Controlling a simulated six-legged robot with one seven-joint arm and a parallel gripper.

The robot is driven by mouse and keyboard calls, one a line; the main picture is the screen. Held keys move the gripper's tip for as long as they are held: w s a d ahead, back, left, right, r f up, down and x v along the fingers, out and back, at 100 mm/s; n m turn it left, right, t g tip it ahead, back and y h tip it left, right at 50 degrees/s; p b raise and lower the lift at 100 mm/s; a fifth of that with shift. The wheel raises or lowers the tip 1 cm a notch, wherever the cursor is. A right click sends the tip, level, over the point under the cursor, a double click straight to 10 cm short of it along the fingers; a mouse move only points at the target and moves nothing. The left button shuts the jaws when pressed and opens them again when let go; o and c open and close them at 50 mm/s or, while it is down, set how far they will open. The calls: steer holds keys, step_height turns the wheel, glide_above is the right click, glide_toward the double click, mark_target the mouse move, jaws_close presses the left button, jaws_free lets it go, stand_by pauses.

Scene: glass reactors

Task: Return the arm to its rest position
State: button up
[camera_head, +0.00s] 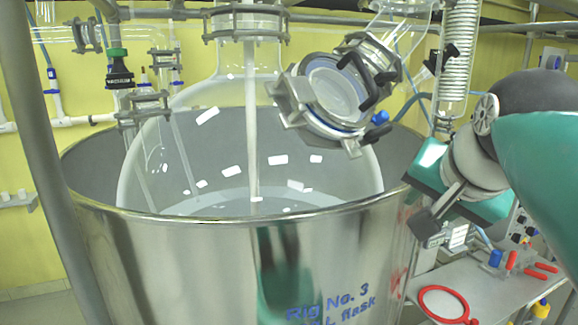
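My arm comes in from the right edge, with a teal link and a dark joint. My gripper (430,226) hangs at the right side of the large steel vessel (220,265), close to its rim in the picture. I cannot tell if it touches the vessel. Its dark fingertips point down and to the left. Whether they are apart or closed is too small to tell, and I see no clear object held in them.
The vessel holds a glass flask (225,150) with a stirring shaft (252,130). A clamped round glass port (335,95) sticks out above the rim. A metal shelf (480,290) at lower right carries a red ring (444,305) and red-handled tools (540,268). A metal post (45,150) stands at left.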

steer(key=s+a+f+n+g, duration=0.1)
steer(key=s+a+f+n, duration=0.1)
steer(key=f, duration=1)
steer(key=s+a+f+n+g, duration=0.2)
steer(key=s+f+n, duration=0.3)
steer(key=f, duration=0.8)
steer(key=shift+s+y, duration=0.4)
steer(key=shift+s, duration=0.25)
